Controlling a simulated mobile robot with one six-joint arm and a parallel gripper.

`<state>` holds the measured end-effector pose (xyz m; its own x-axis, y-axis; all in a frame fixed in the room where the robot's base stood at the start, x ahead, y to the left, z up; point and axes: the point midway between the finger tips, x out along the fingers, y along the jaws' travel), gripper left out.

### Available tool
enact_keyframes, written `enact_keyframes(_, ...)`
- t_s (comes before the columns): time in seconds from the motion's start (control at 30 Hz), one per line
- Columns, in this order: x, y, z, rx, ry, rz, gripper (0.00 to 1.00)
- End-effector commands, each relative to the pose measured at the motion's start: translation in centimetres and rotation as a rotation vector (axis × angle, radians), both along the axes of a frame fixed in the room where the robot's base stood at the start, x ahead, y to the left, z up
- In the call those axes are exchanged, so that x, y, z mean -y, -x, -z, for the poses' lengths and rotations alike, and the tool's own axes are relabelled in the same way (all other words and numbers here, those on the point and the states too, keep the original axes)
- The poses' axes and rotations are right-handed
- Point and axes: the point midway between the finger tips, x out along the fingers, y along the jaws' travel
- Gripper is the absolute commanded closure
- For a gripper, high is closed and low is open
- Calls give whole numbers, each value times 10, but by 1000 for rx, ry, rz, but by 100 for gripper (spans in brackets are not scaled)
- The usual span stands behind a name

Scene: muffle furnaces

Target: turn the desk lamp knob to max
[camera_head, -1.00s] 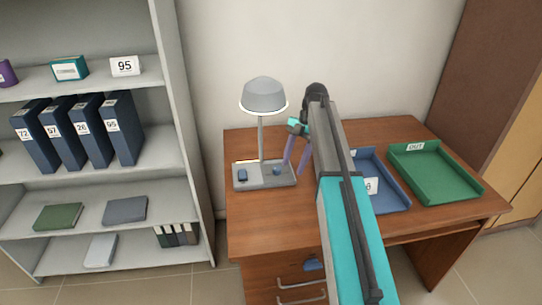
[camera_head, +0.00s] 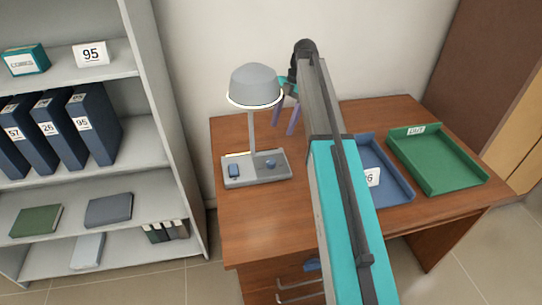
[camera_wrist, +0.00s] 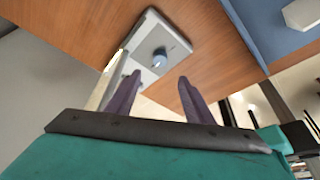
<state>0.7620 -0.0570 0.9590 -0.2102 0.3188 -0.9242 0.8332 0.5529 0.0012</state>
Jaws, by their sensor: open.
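The desk lamp (camera_head: 255,86) stands upright at the left of the wooden desk, its grey shade glowing at the rim. Its grey base (camera_head: 240,181) carries a blue rocker-like part (camera_head: 234,171) at left and a round blue knob (camera_head: 270,163) at right. In the wrist view the knob (camera_wrist: 160,57) sits on the base, beyond the fingertips. My gripper (camera_head: 284,126) is open and empty, above and behind the base, right of the lamp post. Its purple fingers (camera_wrist: 158,85) are apart from the knob and touch nothing that I can see.
A blue tray (camera_head: 398,178) and a green tray (camera_head: 450,178) lie on the right of the desk (camera_head: 250,218); my arm partly hides the blue one. A shelf (camera_head: 165,110) with binders and books stands at left. Bare desk lies in front of the lamp.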

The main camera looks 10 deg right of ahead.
Motion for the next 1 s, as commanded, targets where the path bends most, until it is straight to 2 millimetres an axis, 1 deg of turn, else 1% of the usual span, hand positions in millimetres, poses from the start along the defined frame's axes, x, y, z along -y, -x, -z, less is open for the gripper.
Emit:
enact_keyframes(0.17,-1,0,1,-1,0,0,52)
enact_keyframes(0.37,-4,3,11,-2,0,-1,52)
enact_keyframes(0.47,-8,6,19,-3,-1,-1,52)
enact_keyframes(1.0,-31,21,83,-3,0,-2,52)
